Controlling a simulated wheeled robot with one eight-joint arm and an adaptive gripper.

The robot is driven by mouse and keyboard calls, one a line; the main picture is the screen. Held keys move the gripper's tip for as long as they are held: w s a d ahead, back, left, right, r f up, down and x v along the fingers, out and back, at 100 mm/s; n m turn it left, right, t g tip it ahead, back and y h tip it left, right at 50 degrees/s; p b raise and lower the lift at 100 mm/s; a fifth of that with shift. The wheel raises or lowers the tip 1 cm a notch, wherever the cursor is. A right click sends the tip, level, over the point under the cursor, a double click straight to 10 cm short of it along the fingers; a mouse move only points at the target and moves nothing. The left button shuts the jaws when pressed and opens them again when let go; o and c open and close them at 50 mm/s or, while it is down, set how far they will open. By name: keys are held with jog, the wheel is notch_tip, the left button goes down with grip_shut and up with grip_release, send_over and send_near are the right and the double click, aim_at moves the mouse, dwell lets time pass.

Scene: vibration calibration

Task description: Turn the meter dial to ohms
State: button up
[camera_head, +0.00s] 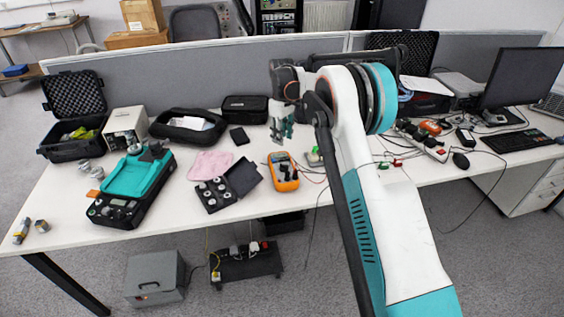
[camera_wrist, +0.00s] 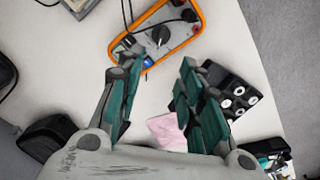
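An orange-rimmed meter (camera_head: 284,172) lies on the white table, near its front edge, in the head view. In the wrist view the meter (camera_wrist: 152,50) is at the top, with its round dark dial (camera_wrist: 160,35) on a grey face and dark leads plugged in beside it. The dial's markings are too small to read. My gripper (camera_head: 281,134) is above and behind the meter in the head view, apart from it. In the wrist view my gripper (camera_wrist: 158,72) shows its two teal fingers spread wide with nothing between them.
A black case with round silver pieces (camera_head: 218,190) and a pink cloth (camera_head: 210,164) lie left of the meter. A teal device (camera_head: 135,187) stands further left. Cables and a power strip (camera_head: 422,140) lie to the right. The table's front edge is close to the meter.

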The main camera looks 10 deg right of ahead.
aim_at(284, 167)
notch_tip(284, 167, down, 14)
jog(key=b, duration=0.4)
jog(key=shift+r, duration=0.15)
jog(key=c, duration=0.7)
